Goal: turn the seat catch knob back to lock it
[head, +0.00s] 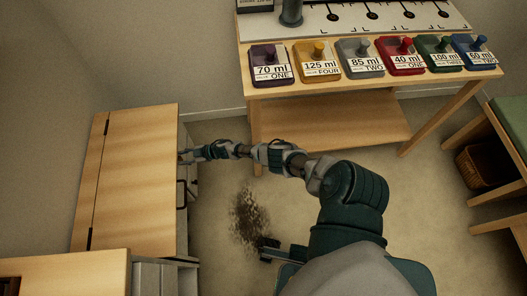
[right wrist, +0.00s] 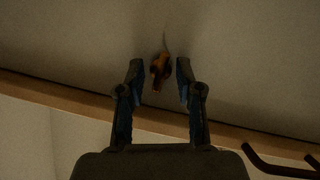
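The seat (head: 140,170) is a wooden bench top with dark hinges along its left side, at the left of the head view; it lies flat. My right arm reaches left to the bench's right side, and my right gripper (head: 187,156) is close to that side just under the top. In the right wrist view, the catch knob (right wrist: 160,70), small and orange-brown, stands between the tips of my right gripper (right wrist: 158,75). The fingers are apart, with a gap on each side of the knob. The picture is dark, so the knob's exact turn is unclear.
A black bar handle (right wrist: 280,168) is at the lower right of the wrist view. A wooden table (head: 370,85) with several coloured labelled blocks stands at the back. A wicker basket (head: 485,166) is at the right. Open floor (head: 225,130) lies between bench and table.

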